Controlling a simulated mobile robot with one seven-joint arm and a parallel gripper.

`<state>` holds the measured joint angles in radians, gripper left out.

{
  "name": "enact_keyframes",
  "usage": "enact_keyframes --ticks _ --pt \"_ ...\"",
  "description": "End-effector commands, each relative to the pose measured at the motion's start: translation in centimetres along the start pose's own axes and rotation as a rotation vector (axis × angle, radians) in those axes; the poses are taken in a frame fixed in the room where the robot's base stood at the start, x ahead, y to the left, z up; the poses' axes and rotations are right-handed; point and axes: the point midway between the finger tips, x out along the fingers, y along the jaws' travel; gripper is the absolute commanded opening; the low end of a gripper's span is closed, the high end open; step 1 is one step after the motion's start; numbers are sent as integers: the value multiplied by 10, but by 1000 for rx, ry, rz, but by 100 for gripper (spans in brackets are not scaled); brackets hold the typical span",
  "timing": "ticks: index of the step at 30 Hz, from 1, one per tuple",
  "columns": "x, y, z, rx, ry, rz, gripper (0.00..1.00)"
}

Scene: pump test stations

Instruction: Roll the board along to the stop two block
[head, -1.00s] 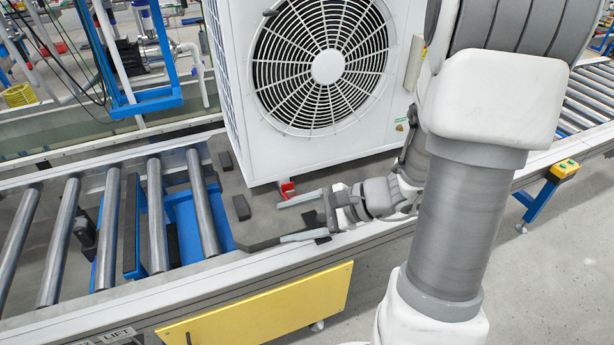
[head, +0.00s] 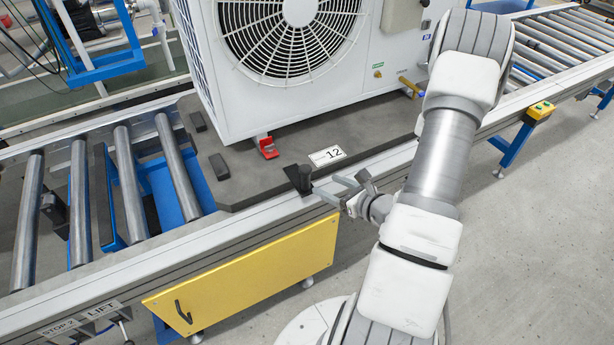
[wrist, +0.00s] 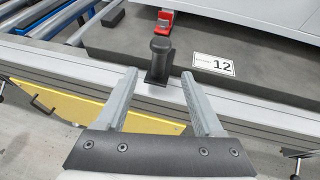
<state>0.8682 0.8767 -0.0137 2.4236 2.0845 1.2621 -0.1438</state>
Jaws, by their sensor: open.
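The dark grey board (head: 235,180) lies on the roller conveyor and carries a large white fan unit (head: 375,60). A plate marked 12 (head: 327,156) is on the board's near side. A black upright handle (head: 300,178) stands at the board's near edge; in the wrist view the black handle (wrist: 160,58) is just beyond the fingertips. My gripper (head: 328,189) is open and empty, with its fingers pointing at the handle. In the wrist view my gripper (wrist: 160,85) has one finger to each side of the handle's line. The stop two block itself I cannot make out; a "STOP 2" label (head: 62,328) shows at lower left.
Bare rollers (head: 125,180) over a blue lift frame (head: 165,190) lie left of the board. A yellow panel (head: 245,270) hangs below the near rail. A red clamp (head: 266,147) sits at the unit's foot. More rollers (head: 570,50) run off to the right. The floor at right is clear.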

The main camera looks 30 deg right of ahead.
Motion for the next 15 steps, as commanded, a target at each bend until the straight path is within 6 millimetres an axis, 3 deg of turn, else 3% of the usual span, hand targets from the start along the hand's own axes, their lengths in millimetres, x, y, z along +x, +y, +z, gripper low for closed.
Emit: enact_keyframes --ticks 15 --pt "104 1 -1 -3 -2 3 69"
